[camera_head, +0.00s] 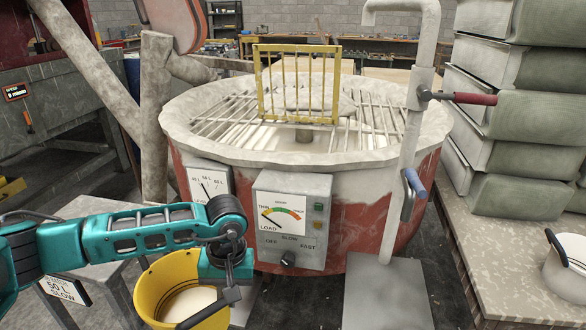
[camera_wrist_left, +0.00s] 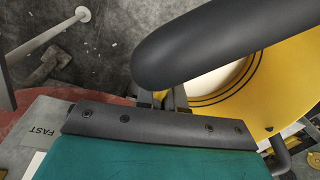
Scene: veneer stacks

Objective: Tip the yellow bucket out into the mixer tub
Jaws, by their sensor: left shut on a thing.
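The yellow bucket (camera_head: 150,290) is at the bottom left of the head view, in front of the mixer tub, roughly upright with pale contents inside. My left gripper (camera_head: 228,285) is shut on the bucket at its right side. In the left wrist view the yellow bucket (camera_wrist_left: 285,95) fills the right side, close to the left gripper (camera_wrist_left: 178,98). The mixer tub (camera_head: 190,135) is a large red drum with a pale crusted rim and a bar grate on top, higher than and behind the bucket. My right gripper does not show.
A yellow guard frame (camera_head: 298,122) stands on the grate. A control box (camera_head: 290,220) with a dial is on the tub's front. A pale pipe (camera_head: 405,170) with red and blue handles rises at the right.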

